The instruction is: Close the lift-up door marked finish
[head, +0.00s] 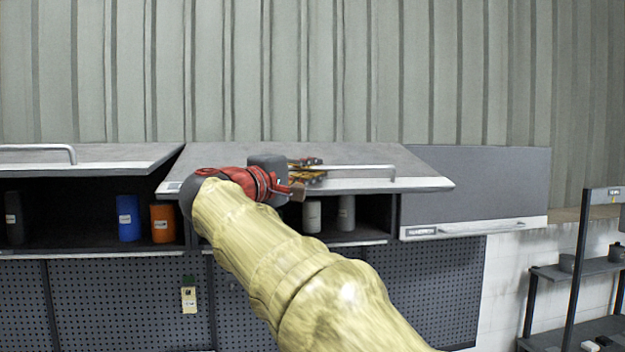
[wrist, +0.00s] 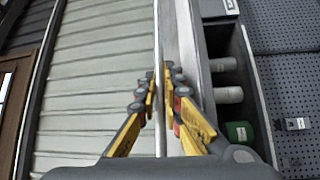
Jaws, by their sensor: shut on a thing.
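The middle lift-up door (head: 420,180) is raised, tilted up and outward over its open compartment, with a long bar handle (head: 365,167) on it. My gripper (head: 308,170) is at the left part of this handle. In the wrist view, the yellow fingers of my gripper (wrist: 161,98) are shut on the bar handle (wrist: 157,40), one on each side. A label edge (head: 172,187) shows at the door's lower left, but my arm hides the rest. I cannot read the word finish on any door.
The left lift-up door (head: 90,160) is also raised, above a blue can (head: 128,218) and an orange can (head: 163,224). The right door (head: 475,185) is closed. White canisters (head: 312,216) stand under the middle door. A shelf rack (head: 580,270) stands at right.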

